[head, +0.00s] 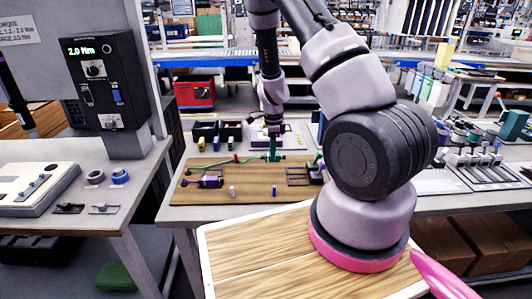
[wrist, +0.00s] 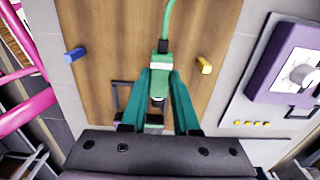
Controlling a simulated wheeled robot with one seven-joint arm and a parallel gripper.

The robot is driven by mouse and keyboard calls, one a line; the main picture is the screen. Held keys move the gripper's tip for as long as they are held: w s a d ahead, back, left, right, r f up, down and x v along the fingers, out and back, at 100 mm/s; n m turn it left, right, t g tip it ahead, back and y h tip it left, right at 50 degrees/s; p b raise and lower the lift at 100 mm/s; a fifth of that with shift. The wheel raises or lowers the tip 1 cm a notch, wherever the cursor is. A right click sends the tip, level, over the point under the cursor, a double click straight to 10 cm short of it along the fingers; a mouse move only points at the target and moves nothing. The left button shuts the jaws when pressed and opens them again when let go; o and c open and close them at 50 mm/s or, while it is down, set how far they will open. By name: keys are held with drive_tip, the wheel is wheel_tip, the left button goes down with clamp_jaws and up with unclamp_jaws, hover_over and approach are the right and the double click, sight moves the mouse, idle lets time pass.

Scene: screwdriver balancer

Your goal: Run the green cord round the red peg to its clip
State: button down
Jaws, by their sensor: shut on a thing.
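My gripper (head: 273,156) is over the far part of the wooden board (head: 250,192). In the wrist view its teal fingers (wrist: 160,98) are shut on the green plug end (wrist: 160,72) of the green cord (wrist: 168,22), with a dark collar where cord meets plug. The cord runs away toward the top of that view. In the head view the green cord (head: 214,164) stretches over the left of the board toward the small red peg (head: 236,157), left of my gripper. Whether it bends round or only passes the peg is too small to tell. I cannot make out its clip.
A blue post (wrist: 74,55) and a yellow post (wrist: 204,66) stand either side of my fingers in the wrist view. A purple device (wrist: 285,70) is at right. In the head view, a purple-and-black tool (head: 209,181) lies on the board; dark bins (head: 205,132) stand behind.

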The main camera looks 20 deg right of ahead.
drive_tip(key=shift+s+d, duration=0.45)
drive_tip(key=shift+d, duration=1.05)
drive_tip(key=shift+s+d, duration=0.4)
drive_tip(key=shift+d, duration=1.1)
drive_tip(key=shift+s+d, duration=0.45)
drive_tip(key=shift+d, duration=1.05)
drive_tip(key=shift+a, duration=0.15)
drive_tip(key=shift+f, duration=0.15)
drive_tip(key=shift+f, duration=1.75)
drive_tip(key=shift+f, duration=0.6)
drive_tip(key=c, duration=0.6)
unclamp_jaws()
